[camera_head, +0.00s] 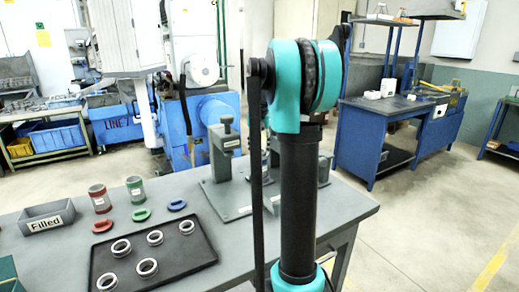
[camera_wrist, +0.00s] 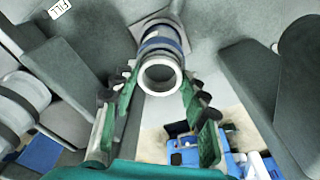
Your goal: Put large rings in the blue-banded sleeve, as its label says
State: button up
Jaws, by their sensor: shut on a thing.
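In the wrist view my gripper (camera_wrist: 162,80) has its green-padded fingers on both sides of a bright metal ring (camera_wrist: 160,89). It is shut on this ring. The blue-banded sleeve (camera_wrist: 161,46) is directly behind the ring and roughly in line with it. I cannot tell whether the ring touches the sleeve or is partly in it. In the head view several metal rings (camera_head: 155,237) lie on a black tray (camera_head: 196,257).
A red sleeve (camera_head: 100,199) and a green sleeve (camera_head: 135,190) stand behind red, green and blue oval pieces (camera_head: 176,205). A grey fixture (camera_head: 226,158) stands close to my arm. Dark blocks flank my gripper in the wrist view.

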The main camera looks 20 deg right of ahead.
dwell(0.4)
jog(key=o, duration=1.3)
jog(key=shift+o, duration=0.5)
jog(key=o, duration=0.5)
jog(key=shift+c, duration=0.2)
notch_tip(320, 180, up, 7)
dwell(0.4)
